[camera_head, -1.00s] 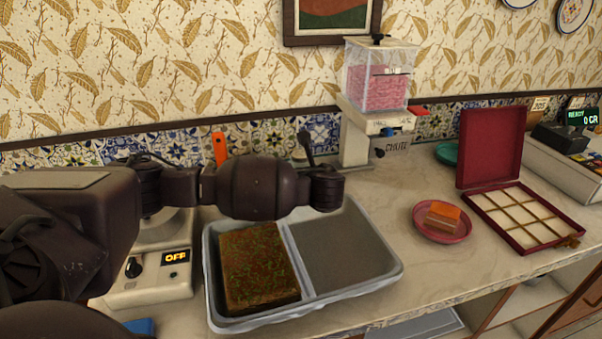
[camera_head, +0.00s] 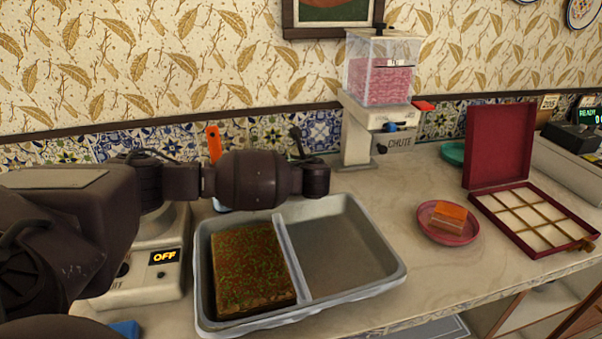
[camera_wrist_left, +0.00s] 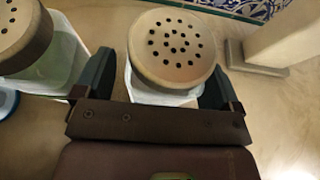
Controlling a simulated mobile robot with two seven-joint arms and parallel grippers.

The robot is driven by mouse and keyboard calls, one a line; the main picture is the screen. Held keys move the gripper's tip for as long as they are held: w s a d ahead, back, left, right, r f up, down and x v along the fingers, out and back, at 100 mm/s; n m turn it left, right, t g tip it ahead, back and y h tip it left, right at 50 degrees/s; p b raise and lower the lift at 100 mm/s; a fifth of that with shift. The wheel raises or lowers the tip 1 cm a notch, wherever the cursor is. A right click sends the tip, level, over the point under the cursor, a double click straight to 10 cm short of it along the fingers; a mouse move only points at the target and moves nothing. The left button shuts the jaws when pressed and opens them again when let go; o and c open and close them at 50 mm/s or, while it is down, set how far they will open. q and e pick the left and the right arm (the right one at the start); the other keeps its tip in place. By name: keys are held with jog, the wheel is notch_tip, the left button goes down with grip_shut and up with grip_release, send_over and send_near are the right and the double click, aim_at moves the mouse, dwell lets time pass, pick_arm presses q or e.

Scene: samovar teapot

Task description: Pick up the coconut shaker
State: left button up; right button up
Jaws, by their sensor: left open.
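In the left wrist view, a shaker (camera_wrist_left: 172,50) with a tan, perforated lid and a whitish body stands upright between the fingers of my left gripper (camera_wrist_left: 160,82). The gripper is open, with one finger on each side of it; I cannot tell whether either touches it. A second shaker (camera_wrist_left: 22,38), with a similar lid and pale green contents, stands just left of the left finger. No label shows; the whitish one looks like the coconut shaker. In the head view, my left arm hides the shakers. My right gripper is not in view.
A two-part grey tray (camera_head: 350,292) with a green-flecked brown slab (camera_head: 252,268) lies in front of my arm. A chute dispenser (camera_head: 378,100) stands behind, a pink plate (camera_head: 447,238) and open red box (camera_head: 495,150) to the right. A scale (camera_head: 150,285) is at left.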

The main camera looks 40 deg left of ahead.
pick_arm(q)
jog(key=c, duration=1.1)
jog(key=shift+r, duration=0.1)
jog(key=shift+c, duration=0.2)
